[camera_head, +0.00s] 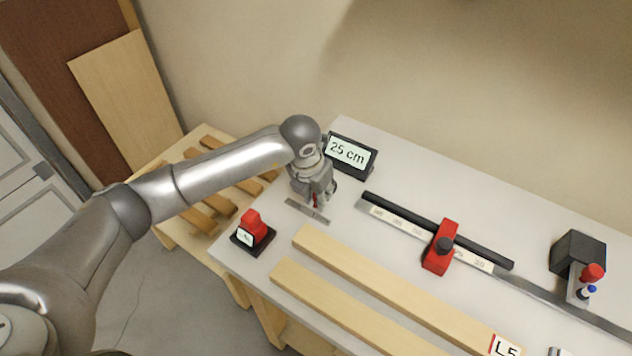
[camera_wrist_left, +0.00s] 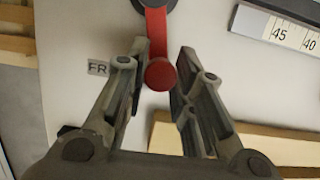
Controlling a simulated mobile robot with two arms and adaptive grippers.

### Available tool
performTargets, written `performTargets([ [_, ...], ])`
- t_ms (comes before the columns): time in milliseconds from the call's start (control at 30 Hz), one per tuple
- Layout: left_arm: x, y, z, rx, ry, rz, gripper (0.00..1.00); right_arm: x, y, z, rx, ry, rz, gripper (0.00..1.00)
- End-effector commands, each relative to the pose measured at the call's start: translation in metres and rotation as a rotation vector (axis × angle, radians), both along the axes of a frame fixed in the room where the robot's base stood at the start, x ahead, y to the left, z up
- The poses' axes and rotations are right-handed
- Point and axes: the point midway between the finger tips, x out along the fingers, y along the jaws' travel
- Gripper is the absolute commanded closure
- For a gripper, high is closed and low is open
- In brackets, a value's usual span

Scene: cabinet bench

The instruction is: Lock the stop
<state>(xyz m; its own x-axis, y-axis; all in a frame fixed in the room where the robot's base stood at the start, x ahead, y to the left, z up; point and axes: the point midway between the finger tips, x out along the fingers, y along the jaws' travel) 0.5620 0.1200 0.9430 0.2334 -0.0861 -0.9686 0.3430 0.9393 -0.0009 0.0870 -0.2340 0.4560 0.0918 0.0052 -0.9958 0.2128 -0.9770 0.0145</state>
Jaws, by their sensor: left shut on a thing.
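The red stop (camera_head: 436,262) with a black knob sits on the dark rail (camera_head: 395,212), over its white scale. A red lever (camera_wrist_left: 156,30) with a round red knob at its end shows in the wrist view, its dark pivot at the top edge. A label reading "FR" (camera_wrist_left: 98,67) lies left of the lever; the rest is hidden by a finger. My left gripper (camera_head: 320,203) is shut on the red lever, its fingers either side of the knob. In the head view it mostly hides the lever. My right gripper is not in view.
A display (camera_head: 350,151) reading "25 cm" stands just behind my gripper. A red device (camera_head: 252,228) on a black base stands at the bench's left corner. Two wooden boards (camera_head: 390,281) lie in front. A black box (camera_head: 578,252) and red and blue pens are at right.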

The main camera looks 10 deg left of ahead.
Motion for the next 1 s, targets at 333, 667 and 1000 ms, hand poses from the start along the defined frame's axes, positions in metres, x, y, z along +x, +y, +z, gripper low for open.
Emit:
performTargets([
  [333, 0.002, -0.006, 0.000, -0.001, -0.005, 0.001, 0.83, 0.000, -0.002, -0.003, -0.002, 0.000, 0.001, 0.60],
  [667, 0.001, -0.020, 0.000, 0.000, -0.001, 0.001, 0.82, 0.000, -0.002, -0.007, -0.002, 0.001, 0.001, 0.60],
  [1000, 0.001, -0.020, -0.001, 0.002, 0.001, 0.001, 0.82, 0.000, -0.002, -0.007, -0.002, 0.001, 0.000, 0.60],
])
